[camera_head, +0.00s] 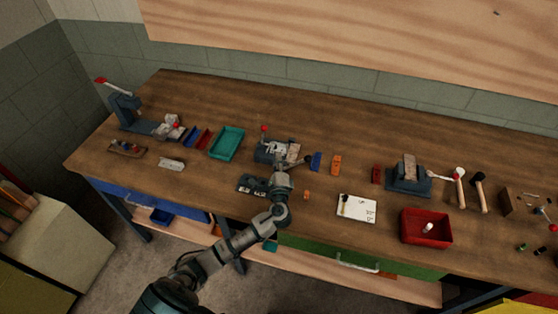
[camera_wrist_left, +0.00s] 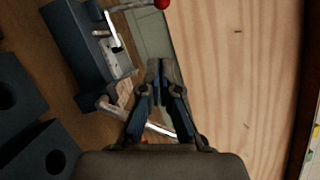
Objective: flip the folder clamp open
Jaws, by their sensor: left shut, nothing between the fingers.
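The folder (camera_head: 268,152) is a small grey bench device near the middle of the table, with a red-knobbed lever standing up at its left. It also shows in the wrist view as a blue-grey body (camera_wrist_left: 78,42) at upper left, with a red ball knob (camera_wrist_left: 161,3) at the top edge. A pale metal bar (camera_wrist_left: 120,110) runs from the device behind my fingers; I cannot tell if it is the clamp handle. My left gripper (camera_head: 284,170) is at the folder's front right; its fingers (camera_wrist_left: 160,72) are shut and empty. Contact with the bar is unclear. My right gripper is out of view.
A dark block with holes (camera_head: 252,184) lies in front of the folder. A teal tray (camera_head: 227,143) stands left; blue and orange pieces (camera_head: 336,165) lie right. A white card (camera_head: 357,208) and red bin (camera_head: 427,240) are farther right. A wooden board (camera_wrist_left: 235,80) spans the wall behind.

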